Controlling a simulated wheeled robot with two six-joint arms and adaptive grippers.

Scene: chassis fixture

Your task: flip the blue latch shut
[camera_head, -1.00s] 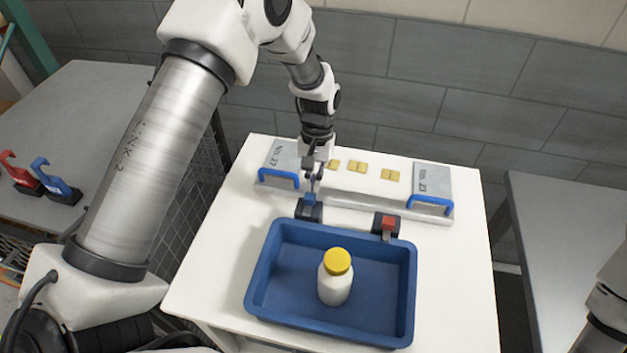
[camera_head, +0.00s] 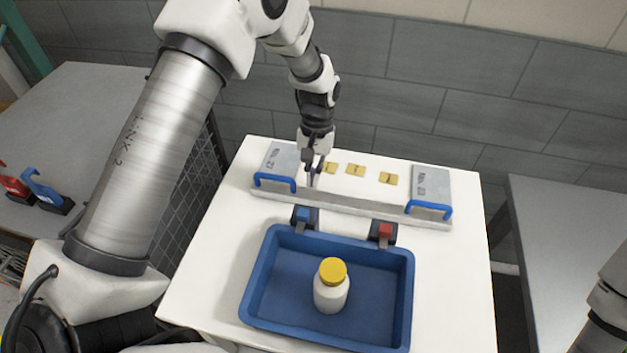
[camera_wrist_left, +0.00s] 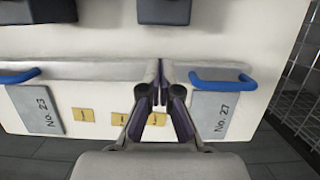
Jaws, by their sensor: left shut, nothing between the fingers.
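The blue latch (camera_head: 303,214) is a small blue piece on a dark base, on the white table between the long white fixture and the blue tray. Its blue part sits low on the base; its exact angle is too small to tell. My left gripper (camera_head: 315,180) is shut and empty, over the front edge of the fixture, just behind the latch and apart from it. In the left wrist view my closed fingertips (camera_wrist_left: 161,80) point at the fixture front, and the latch's dark base (camera_wrist_left: 165,11) shows beyond them, its blue part out of sight.
A red latch (camera_head: 385,231) stands to the right. The fixture (camera_head: 340,199) carries grey plates with blue handles (camera_head: 275,180) and gold pads (camera_head: 356,170). The blue tray (camera_head: 250,285) in front holds a yellow-capped white bottle (camera_head: 332,291). Side tables (camera_head: 560,240) flank the white table.

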